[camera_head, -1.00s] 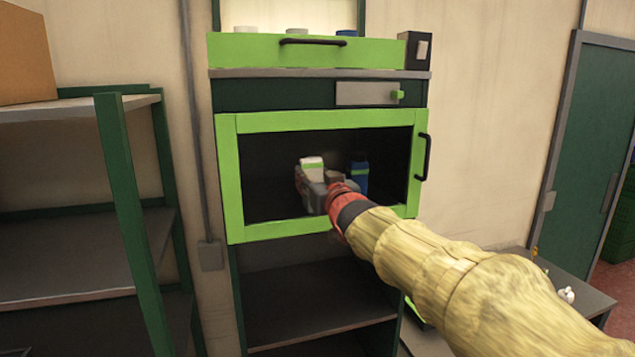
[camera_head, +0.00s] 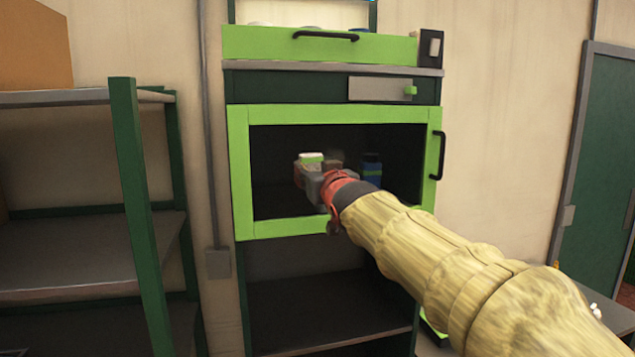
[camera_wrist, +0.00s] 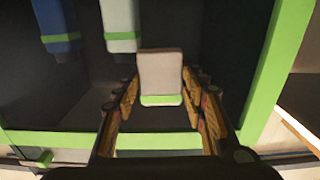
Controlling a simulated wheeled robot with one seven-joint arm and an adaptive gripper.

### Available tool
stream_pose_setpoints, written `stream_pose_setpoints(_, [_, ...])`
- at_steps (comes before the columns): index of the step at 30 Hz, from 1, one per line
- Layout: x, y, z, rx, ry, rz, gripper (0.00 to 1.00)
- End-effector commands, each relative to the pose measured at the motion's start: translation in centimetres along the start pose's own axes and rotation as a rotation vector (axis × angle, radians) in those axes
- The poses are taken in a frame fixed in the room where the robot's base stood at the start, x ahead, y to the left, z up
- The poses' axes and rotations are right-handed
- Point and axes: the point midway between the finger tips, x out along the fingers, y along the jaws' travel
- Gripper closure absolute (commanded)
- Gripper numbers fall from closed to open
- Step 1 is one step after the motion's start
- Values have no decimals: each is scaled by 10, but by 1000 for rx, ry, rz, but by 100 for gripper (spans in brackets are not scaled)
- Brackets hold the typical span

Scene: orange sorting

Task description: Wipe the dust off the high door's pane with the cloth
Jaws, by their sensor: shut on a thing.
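The high door (camera_head: 240,170) is a bright green frame around a dark pane (camera_head: 280,195), and it looks shut. A black handle (camera_head: 437,155) is on its right side. My gripper (camera_head: 312,176) is in front of the pane, left of its middle. In the wrist view my gripper (camera_wrist: 160,85) is shut on a pale folded pad with a green stripe, which looks like the cloth (camera_wrist: 160,72). The cloth also shows in the head view (camera_head: 312,158). I cannot tell whether it touches the pane. I cannot make out the dust.
A blue container (camera_head: 371,172) and a pale one (camera_wrist: 121,22) appear behind the pane. Above the door are a small drawer with a green knob (camera_head: 410,91) and a green bin front (camera_head: 300,46). An open shelf rack (camera_head: 140,210) stands at the left.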

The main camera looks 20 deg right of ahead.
Motion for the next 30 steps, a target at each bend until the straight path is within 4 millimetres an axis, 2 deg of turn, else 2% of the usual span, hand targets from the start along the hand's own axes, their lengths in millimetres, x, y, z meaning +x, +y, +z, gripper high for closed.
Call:
stream_pose_setpoints(8, [0, -5, 2, 1, -2, -3, 79])
stream_pose_setpoints(19, [-2, -4, -20, 1, -1, -3, 79])
stream_pose_setpoints(30, [0, 0, -22, 0, -3, -2, 79])
